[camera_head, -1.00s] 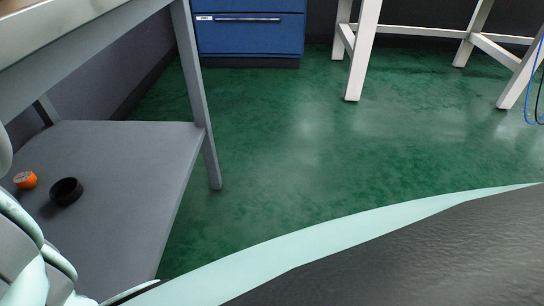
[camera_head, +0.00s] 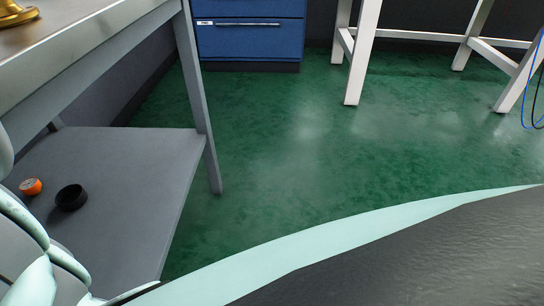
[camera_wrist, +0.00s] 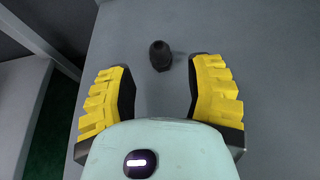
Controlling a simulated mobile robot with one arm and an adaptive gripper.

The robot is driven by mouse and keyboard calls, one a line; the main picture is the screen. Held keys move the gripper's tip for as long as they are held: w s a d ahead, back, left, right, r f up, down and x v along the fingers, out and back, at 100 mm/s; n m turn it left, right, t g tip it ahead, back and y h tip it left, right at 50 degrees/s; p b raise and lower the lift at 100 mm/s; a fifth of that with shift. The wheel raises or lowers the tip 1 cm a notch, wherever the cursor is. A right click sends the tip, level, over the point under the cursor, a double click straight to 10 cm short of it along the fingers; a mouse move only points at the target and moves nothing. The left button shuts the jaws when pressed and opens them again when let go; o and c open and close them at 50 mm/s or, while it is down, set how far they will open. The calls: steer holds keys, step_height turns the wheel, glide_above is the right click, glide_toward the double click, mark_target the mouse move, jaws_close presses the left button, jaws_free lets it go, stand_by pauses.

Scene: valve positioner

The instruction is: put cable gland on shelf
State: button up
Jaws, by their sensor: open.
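In the wrist view, a black cable gland (camera_wrist: 160,56) stands on a plain grey surface (camera_wrist: 245,40), just past and roughly midway between my fingertips. My gripper (camera_wrist: 162,84) is open, its yellow fingers spread to either side with clear space around the gland. In the head view, a grey lower shelf (camera_head: 130,165) lies under the table at left. The gripper is not visible in the head view, and I cannot tell for sure which surface the gland stands on.
A brass object (camera_head: 15,14) sits on the tabletop above. A blue drawer cabinet (camera_head: 250,38) and a white table frame (camera_head: 362,55) stand behind. The green floor (camera_head: 310,150) between is clear.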

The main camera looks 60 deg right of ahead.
steer(key=p+v, duration=0.2)
steer(key=v, duration=0.5)
steer(key=shift+s+d+r, duration=0.15)
stand_by(0.5)
